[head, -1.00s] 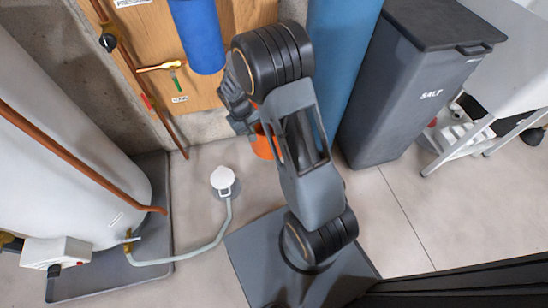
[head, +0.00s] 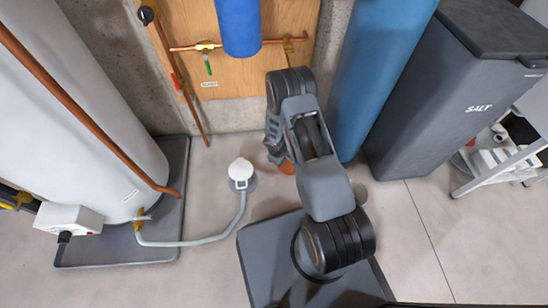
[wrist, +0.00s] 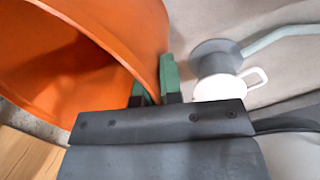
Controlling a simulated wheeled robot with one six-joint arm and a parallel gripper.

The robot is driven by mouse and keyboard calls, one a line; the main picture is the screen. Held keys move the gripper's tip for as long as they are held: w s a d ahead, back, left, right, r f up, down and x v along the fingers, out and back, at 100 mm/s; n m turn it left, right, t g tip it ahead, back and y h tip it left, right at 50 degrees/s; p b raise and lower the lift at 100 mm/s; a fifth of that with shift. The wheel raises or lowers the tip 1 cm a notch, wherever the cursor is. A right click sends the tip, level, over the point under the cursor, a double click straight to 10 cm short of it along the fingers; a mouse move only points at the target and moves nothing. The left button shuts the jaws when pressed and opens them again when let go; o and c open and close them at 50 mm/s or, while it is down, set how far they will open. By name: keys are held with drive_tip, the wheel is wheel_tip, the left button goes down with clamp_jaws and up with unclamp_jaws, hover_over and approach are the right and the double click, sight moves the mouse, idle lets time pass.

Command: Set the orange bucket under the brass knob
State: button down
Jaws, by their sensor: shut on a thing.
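The orange bucket (head: 287,168) is mostly hidden behind my arm in the head view; a small orange part shows near the floor. In the wrist view the bucket (wrist: 125,30) fills the upper left, open and tilted in the picture. My gripper (wrist: 157,85) has its green fingertips closed on either side of the bucket's wall at the rim. In the head view the gripper (head: 273,143) is partly hidden by my arm. A brass fitting (head: 289,45) sits on the copper pipe, right of the blue cylinder. A brass valve with a green handle (head: 208,50) is left of it. I cannot tell which is the knob.
A white drain cup (head: 240,170) with a grey hose stands on the floor left of the gripper. A white tank (head: 85,120) on a grey tray is at left. A tall blue cylinder (head: 375,80) and a grey salt bin (head: 450,95) stand at right.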

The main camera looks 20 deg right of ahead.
drive_tip(key=w+a+f+b, duration=0.2)
drive_tip(key=w+f+b, duration=0.4)
drive_tip(key=w+f, duration=0.3)
drive_tip(key=shift+w+f, duration=0.2)
drive_tip(key=shift+f, duration=0.75)
drive_tip(key=shift+f+b, duration=0.15)
drive_tip(key=shift+b, duration=0.15)
drive_tip(key=c, duration=1.3)
unclamp_jaws()
